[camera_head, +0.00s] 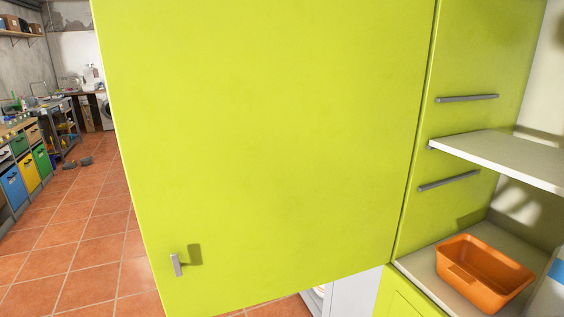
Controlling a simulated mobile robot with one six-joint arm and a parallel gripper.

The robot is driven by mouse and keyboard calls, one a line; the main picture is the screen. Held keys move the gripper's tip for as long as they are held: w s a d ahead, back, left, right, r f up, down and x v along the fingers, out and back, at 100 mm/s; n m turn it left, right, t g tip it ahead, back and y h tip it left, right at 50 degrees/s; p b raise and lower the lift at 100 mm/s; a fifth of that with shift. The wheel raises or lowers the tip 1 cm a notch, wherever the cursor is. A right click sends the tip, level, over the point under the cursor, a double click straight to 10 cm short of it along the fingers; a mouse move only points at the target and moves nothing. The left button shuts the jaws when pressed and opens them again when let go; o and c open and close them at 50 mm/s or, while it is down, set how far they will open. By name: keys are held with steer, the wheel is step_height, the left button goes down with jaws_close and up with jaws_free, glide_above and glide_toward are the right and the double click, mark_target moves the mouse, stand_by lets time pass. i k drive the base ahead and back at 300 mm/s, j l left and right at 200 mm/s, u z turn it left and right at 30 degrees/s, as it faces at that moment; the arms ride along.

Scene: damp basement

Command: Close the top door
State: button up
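The top door (270,130) is a large lime-green panel that fills the middle of the head view. It stands swung open, with its right edge along the green cabinet side (480,60). A small grey handle (177,265) sits near its lower left corner. The open cabinet interior shows at the right, with a white shelf (505,157) and an orange bin (482,270) on the cabinet floor. My gripper is not in view.
Grey bars (467,98) are fixed on the inner cabinet side. A white appliance or cabinet part (352,291) shows below the door. Tiled floor (75,230) is clear at the left. A shelf unit with coloured drawers (30,170) stands farther back.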

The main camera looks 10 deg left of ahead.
mark_target(267, 146)
steer(key=j+z, duration=0.2)
steer(key=j, duration=0.35)
steer(key=i+j+z, duration=0.2)
steer(key=j, duration=0.35)
steer(key=k+j+z, duration=0.1)
steer(key=j+z, duration=0.15)
steer(key=j, duration=0.25)
steer(key=j+z, duration=0.2)
steer(key=j, duration=0.35)
steer(key=k+j+z, duration=0.2)
steer(key=j, duration=0.3)
steer(key=k+j+z, duration=0.2)
steer(key=j, duration=0.35)
steer(key=j+z, duration=0.7)
steer(key=k+j, duration=0.3)
